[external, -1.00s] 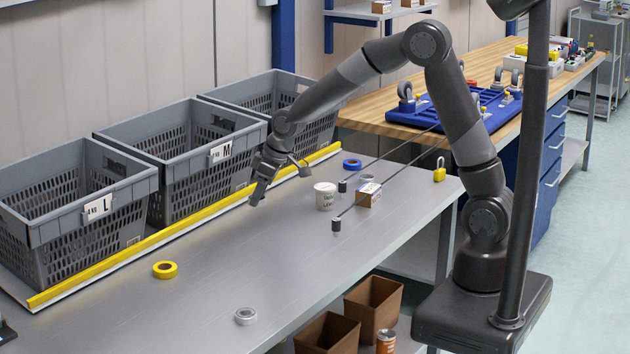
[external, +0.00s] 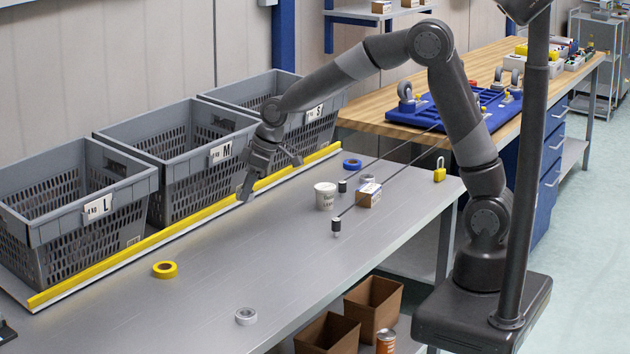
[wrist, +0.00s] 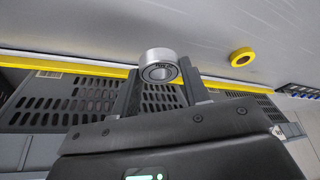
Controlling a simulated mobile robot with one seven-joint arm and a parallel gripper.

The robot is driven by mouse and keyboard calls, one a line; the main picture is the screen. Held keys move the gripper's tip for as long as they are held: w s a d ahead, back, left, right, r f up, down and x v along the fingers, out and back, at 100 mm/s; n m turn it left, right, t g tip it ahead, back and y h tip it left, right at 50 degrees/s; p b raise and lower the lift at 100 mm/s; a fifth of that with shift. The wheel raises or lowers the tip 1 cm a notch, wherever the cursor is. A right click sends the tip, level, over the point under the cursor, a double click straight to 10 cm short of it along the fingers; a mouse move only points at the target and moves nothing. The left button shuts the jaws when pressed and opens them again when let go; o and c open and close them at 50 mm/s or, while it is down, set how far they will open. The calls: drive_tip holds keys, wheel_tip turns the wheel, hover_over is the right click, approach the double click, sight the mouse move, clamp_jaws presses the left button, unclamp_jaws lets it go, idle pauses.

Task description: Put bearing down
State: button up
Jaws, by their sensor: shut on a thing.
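The bearing (wrist: 159,66) is a silver ring with a dark inner face, and it shows between the two fingers in the wrist view. My gripper (wrist: 158,80) is shut on it. In the external view my gripper (external: 244,192) hangs just above the grey metal table (external: 215,262), in front of the crate labelled M. The bearing cannot be made out in the external view.
Grey crates labelled L (external: 98,208), M (external: 220,152) and S (external: 315,113) stand behind a yellow rail (external: 150,246). The front middle is clear.

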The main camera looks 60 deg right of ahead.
drive_tip(key=s+a+n+g+y, duration=0.1)
drive_tip(key=s+a+n, duration=0.1)
drive_tip(key=a, duration=0.8)
drive_tip(key=s+a+n, duration=0.2)
drive_tip(key=s+a, duration=0.1)
drive_tip(key=a, duration=0.8)
approach(182, 301)
drive_tip(key=shift+w+a+f, duration=0.55)
drive_tip(key=shift+w+a, duration=0.1)
drive_tip(key=shift+w, duration=0.25)
drive_tip(key=shift+a+f, duration=0.3)
drive_tip(key=shift+a, duration=0.05)
drive_tip(key=shift+s+f, duration=0.1)
drive_tip(key=shift+f, duration=1.8)
drive_tip(key=shift+f, duration=0.2)
drive_tip(key=o, duration=1)
